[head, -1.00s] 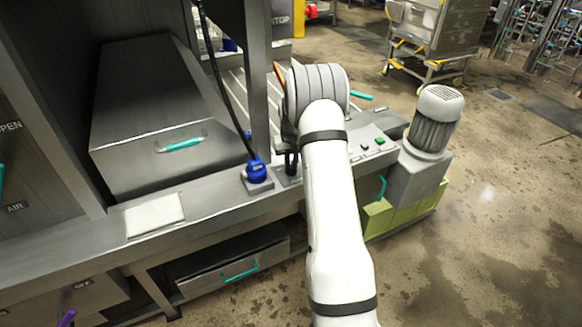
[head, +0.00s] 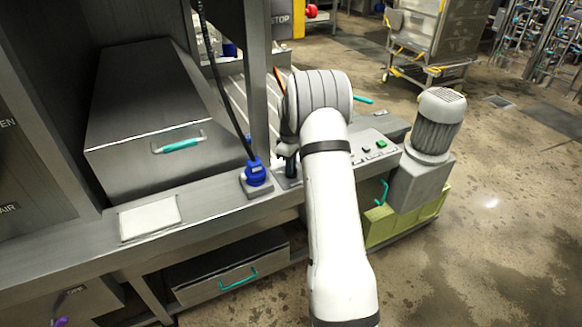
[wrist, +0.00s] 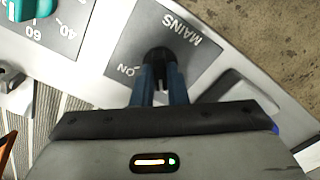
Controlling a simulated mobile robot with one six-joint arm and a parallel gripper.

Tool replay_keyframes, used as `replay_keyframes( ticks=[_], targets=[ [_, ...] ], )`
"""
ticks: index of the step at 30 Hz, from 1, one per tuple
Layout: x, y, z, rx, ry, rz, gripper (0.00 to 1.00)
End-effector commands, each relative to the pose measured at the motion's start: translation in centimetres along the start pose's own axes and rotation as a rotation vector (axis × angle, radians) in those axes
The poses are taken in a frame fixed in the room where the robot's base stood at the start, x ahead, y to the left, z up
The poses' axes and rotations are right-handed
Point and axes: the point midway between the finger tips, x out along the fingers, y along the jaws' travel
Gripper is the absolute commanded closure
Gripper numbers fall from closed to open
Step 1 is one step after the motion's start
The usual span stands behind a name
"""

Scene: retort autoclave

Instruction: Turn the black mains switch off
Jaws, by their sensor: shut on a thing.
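The black mains switch (wrist: 158,57) sits on a grey plate (wrist: 183,50) marked MAINS in the wrist view. An ON mark shows at its lower left; no OFF mark is visible. My gripper (wrist: 160,80) has its two blue fingers shut on the switch, which shows between and just beyond their tips. In the head view my gripper (head: 290,166) is down at the front ledge, just right of the blue plug, partly hidden by my wrist. The switch itself cannot be made out there.
A blue plug (head: 255,174) with a black cable stands close left of my gripper. A steel post (head: 257,80) rises behind it. A panel with a green button (head: 381,143) and a grey motor (head: 436,122) are to the right. A teal knob (wrist: 30,10) shows in the wrist view.

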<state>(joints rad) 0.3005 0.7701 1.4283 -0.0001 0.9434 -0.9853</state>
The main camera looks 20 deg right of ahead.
Motion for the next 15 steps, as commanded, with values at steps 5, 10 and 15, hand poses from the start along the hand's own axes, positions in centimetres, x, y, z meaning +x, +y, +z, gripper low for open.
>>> replay_keyframes(
  ticks=[5, 10, 15],
  targets=[
    [-0.02, 0.03, -0.01, -0.083, 0.001, 0.001, 1.00],
    [-0.05, 0.03, -0.01, -0.131, 0.001, 0.001, 1.00],
    [-0.07, 0.04, -0.01, -0.150, 0.001, 0.001, 1.00]
  ],
)
